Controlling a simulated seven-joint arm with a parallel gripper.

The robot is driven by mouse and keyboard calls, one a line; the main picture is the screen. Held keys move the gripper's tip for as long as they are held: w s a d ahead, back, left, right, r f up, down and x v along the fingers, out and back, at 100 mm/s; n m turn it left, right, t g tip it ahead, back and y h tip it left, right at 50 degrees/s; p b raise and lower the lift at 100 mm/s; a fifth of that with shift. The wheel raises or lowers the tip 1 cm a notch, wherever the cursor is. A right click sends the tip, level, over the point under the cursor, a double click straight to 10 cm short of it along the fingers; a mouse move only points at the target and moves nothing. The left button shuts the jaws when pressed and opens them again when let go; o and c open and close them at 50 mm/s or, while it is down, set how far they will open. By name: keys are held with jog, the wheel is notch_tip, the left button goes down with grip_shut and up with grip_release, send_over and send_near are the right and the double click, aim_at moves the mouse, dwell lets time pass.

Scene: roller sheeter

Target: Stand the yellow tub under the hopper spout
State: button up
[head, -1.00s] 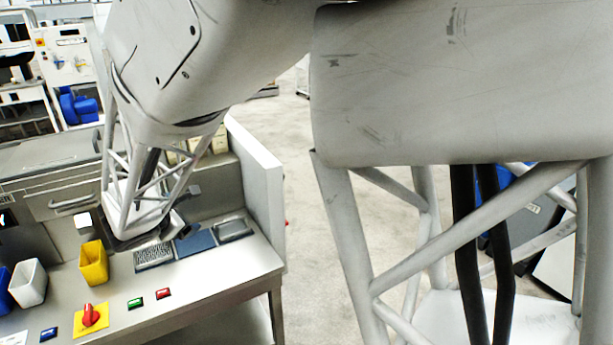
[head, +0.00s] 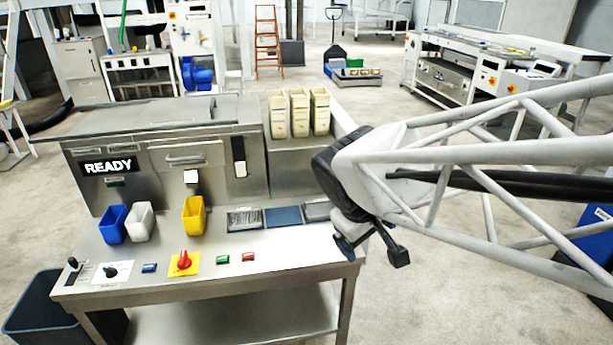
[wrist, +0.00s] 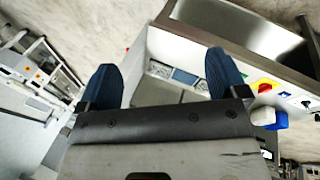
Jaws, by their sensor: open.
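The yellow tub (head: 194,216) stands upright on the steel bench, in front of the machine. A small white block (head: 191,176) on the machine front, below a handle, sits just above and behind the tub; I cannot tell for sure that it is the hopper spout. My gripper (head: 372,252) hangs off the bench's right end, well to the right of the tub, tilted downward. In the wrist view its two blue fingers (wrist: 163,78) are wide apart with nothing between them. I cannot make out the yellow tub surely in the wrist view.
A blue tub (head: 112,224) and a white tub (head: 140,221) stand left of the yellow one. A red knob on a yellow plate (head: 184,264) and coloured buttons line the front. Flat textured pads (head: 283,216) lie to the tub's right. Cream bins (head: 299,113) stand behind.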

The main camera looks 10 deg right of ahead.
jog(key=s+a+m+y, duration=0.1)
jog(key=s+m+y, duration=0.2)
jog(key=s, duration=0.5)
jog(key=shift+s+a+r+m, duration=0.2)
jog(key=shift+r+m, duration=0.05)
jog(key=shift+m, duration=0.55)
dwell(1.5)
